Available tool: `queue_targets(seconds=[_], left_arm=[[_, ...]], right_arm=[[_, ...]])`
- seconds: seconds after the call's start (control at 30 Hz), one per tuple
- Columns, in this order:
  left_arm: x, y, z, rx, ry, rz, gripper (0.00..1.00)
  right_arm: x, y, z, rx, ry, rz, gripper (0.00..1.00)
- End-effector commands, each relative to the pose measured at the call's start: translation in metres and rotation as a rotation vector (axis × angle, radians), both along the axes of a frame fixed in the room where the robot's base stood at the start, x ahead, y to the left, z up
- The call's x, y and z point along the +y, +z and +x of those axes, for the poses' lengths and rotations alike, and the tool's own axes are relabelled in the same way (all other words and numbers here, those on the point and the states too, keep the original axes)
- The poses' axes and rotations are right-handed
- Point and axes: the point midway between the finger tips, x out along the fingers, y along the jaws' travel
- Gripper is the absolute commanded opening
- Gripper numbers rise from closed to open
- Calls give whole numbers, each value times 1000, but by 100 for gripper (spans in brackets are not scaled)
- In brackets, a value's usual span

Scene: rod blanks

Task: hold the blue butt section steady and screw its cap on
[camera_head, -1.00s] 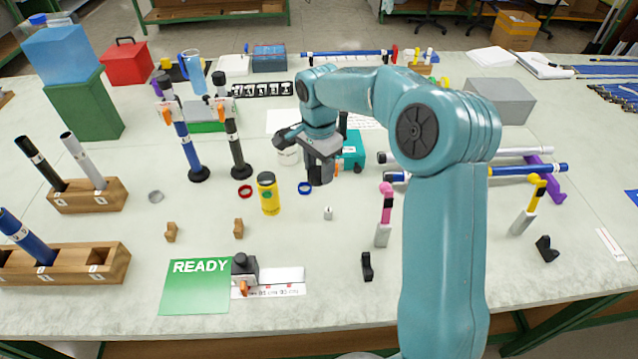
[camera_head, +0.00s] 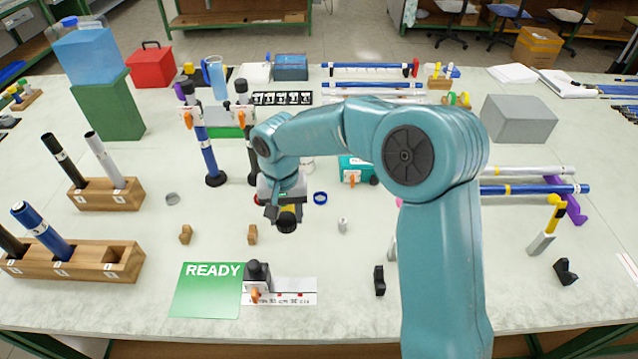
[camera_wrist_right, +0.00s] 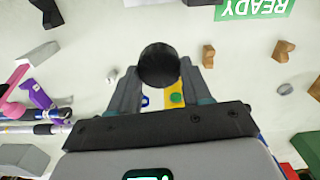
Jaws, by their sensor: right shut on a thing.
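A blue rod section with a dark upper end (camera_head: 40,230) leans in the front wooden block (camera_head: 85,262) at left. Another blue section (camera_head: 208,155) stands upright on a black round foot, an orange-marked clamp at its top; I cannot tell which is the butt section. In the right wrist view this black end (camera_wrist_right: 159,65) sits between the fingers (camera_wrist_right: 160,85). My left gripper is out of view.
A green READY card (camera_head: 205,290) and a black-knobbed fixture (camera_head: 257,280) lie in front. Small wooden pieces (camera_head: 252,234), a blue ring (camera_head: 320,198) and a small grey cylinder (camera_head: 342,226) lie near. A green box (camera_head: 105,108) stands back left.

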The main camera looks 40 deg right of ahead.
Motion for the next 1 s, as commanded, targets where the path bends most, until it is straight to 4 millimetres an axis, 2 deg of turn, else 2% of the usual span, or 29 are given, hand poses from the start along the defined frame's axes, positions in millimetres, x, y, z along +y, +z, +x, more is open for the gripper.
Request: queue_targets(seconds=[0.03, 0.1, 0.2, 0.27, 0.57, 0.6, 1.0], left_arm=[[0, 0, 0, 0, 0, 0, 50], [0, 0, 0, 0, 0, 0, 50], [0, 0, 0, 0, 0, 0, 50], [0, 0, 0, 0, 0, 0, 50], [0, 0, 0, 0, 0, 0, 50], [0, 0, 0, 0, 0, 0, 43], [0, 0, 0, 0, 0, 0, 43]], right_arm=[[23, -5, -3, 2, 151, 1, 20], [46, -12, -8, 2, 336, 1, 20], [68, -18, -13, -1, 518, 0, 20], [75, -20, -16, 1, 582, -1, 20], [79, -21, -17, -1, 623, -1, 20], [79, -21, -17, -1, 623, 0, 20], [80, -21, -17, -1, 620, 0, 20]])
